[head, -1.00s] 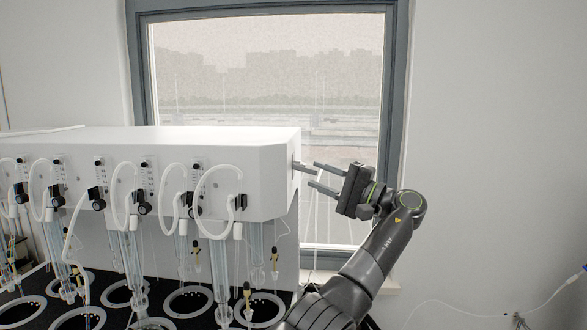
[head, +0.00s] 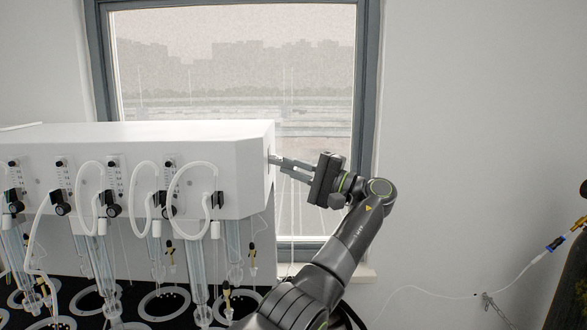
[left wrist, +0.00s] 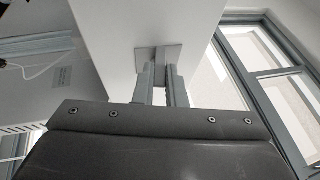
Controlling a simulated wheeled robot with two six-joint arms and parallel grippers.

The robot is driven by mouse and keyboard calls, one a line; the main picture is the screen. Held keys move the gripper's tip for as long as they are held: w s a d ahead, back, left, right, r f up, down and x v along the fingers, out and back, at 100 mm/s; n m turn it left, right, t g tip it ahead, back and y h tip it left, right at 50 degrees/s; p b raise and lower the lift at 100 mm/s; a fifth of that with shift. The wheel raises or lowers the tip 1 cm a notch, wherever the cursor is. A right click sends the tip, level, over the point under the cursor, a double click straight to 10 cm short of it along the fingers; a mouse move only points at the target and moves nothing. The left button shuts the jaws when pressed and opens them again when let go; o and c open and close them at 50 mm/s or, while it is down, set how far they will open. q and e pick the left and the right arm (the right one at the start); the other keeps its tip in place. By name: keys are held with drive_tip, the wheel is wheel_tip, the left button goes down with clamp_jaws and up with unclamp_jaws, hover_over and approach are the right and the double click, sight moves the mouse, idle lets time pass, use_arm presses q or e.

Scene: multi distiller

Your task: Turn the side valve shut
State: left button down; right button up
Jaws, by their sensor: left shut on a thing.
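The side valve (head: 271,158) is a small grey fitting on the right end face of the white distiller housing (head: 190,150). My left gripper (head: 281,163) reaches it from the right, its fingers close together at the fitting. In the left wrist view the fingers (left wrist: 160,78) lie close to each other in front of a square grey plate (left wrist: 158,55) on the white face. They are shut on the valve, and its handle is mostly hidden between them. My right gripper is not in view.
Glass tubes, white hoses and black knobs (head: 113,210) line the housing's front, above black wells with pale rings (head: 165,303). A window (head: 315,130) stands behind the arm. A thin hose with a blue connector (head: 553,244) is at the far right. The space right of my arm is open.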

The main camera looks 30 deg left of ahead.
use_arm(q)
drive_tip(key=m+t+y+b, duration=0.1)
drive_tip(key=y+b, duration=0.1)
drive_tip(key=b, duration=0.2)
drive_tip(key=a+f+m+t+y+b, duration=0.1)
drive_tip(key=m+y+b, duration=0.1)
drive_tip(key=b, duration=0.2)
drive_tip(key=f+m+t+y+b, duration=0.1)
drive_tip(key=m+y+b, duration=0.1)
drive_tip(key=b, duration=0.2)
drive_tip(key=shift+s+a+f+t, duration=0.25)
drive_tip(key=shift+s+t, duration=0.1)
drive_tip(key=shift+t, duration=0.05)
drive_tip(key=shift+m, duration=0.3)
drive_tip(key=shift+r, duration=0.15)
drive_tip(key=c, duration=1.5)
unclamp_jaws()
